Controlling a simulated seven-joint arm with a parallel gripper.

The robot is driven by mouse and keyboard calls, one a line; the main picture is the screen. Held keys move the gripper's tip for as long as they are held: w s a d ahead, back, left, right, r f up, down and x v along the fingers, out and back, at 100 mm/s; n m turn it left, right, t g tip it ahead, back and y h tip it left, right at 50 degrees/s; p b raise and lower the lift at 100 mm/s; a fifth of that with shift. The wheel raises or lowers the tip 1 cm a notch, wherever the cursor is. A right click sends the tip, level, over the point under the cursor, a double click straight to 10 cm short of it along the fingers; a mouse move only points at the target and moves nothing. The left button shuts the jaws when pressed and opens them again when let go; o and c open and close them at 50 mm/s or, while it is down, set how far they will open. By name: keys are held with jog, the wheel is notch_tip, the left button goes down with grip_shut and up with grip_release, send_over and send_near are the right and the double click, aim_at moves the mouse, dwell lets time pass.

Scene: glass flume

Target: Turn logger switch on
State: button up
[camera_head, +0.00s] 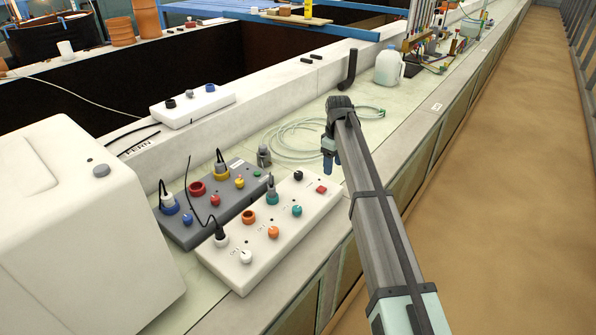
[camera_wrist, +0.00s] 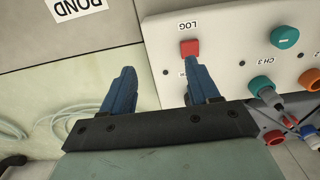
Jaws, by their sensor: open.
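The logger switch (camera_head: 321,189) is a small red square button near the right end of the white logger box (camera_head: 298,240). In the wrist view the red switch (camera_wrist: 190,47) has the word LOG printed beside it. My gripper (camera_head: 329,165) is open and empty, pointing down above the bench beyond the box's right end. In the wrist view my gripper (camera_wrist: 159,68) has its right blue finger just below the switch in the picture, over the box. Its left finger is beyond the box's left edge. The gap to the box cannot be told.
The white box carries teal and orange knobs and plugged cables. A grey box (camera_head: 212,205) with coloured knobs stands behind it. Coiled pale tubing (camera_head: 290,132) and a plastic jug (camera_head: 389,67) lie farther along the bench. A large white case (camera_head: 75,230) stands at left.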

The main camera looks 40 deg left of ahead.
aim_at(297, 173)
jog(key=s+a+r+n, duration=0.3)
jog(key=s+a+r, duration=0.2)
jog(key=a+r, duration=0.5)
jog(key=f, duration=0.5)
jog(key=a+f, duration=0.1)
jog(key=f, duration=1)
jog(key=shift+w+a, duration=0.15)
jog(key=shift+a, duration=0.15)
jog(key=c, duration=1)
jog(key=shift+c, duration=0.2)
